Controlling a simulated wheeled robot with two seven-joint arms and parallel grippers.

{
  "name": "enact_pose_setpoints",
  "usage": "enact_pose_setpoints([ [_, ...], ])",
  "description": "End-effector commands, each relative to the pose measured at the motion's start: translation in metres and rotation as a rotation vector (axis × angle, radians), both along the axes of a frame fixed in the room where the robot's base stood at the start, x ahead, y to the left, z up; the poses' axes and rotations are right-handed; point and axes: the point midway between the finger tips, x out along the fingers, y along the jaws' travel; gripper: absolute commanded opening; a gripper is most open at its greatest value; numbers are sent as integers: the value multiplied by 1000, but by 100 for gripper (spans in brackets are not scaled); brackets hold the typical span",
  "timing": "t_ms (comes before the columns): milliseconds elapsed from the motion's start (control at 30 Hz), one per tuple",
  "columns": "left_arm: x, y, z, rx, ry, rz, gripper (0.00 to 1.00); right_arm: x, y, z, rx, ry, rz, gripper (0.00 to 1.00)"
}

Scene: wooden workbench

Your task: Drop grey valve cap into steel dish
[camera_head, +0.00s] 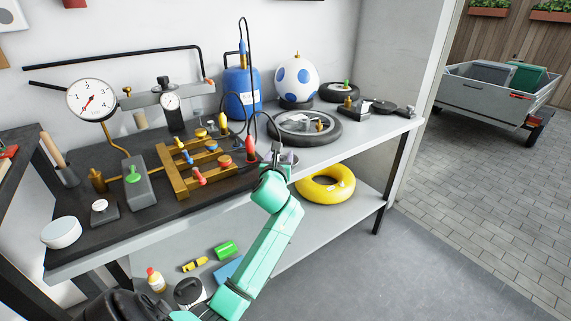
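My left gripper (277,150) is at the front edge of the workbench, its dark fingers pointing up and away from the teal arm. The fingers are small here, so I cannot tell whether they are open or shut, or hold anything. My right gripper is not in view.
A blue tank (239,88) and a spotted ball (300,75) stand at the back. A yellow ring (312,190) lies on the lower shelf.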

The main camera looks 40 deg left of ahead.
Motion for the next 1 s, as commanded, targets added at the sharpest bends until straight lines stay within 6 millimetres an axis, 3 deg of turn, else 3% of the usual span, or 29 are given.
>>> enact_pose_setpoints([
  [267,-7,-4,1,2,1,0,63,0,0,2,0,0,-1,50],
  [467,-39,-26,7,1,2,-1,63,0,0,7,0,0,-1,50],
  [800,-111,-72,19,-1,3,-1,63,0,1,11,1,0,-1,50],
  [1000,-121,-79,22,-1,-1,0,63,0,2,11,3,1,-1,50],
])
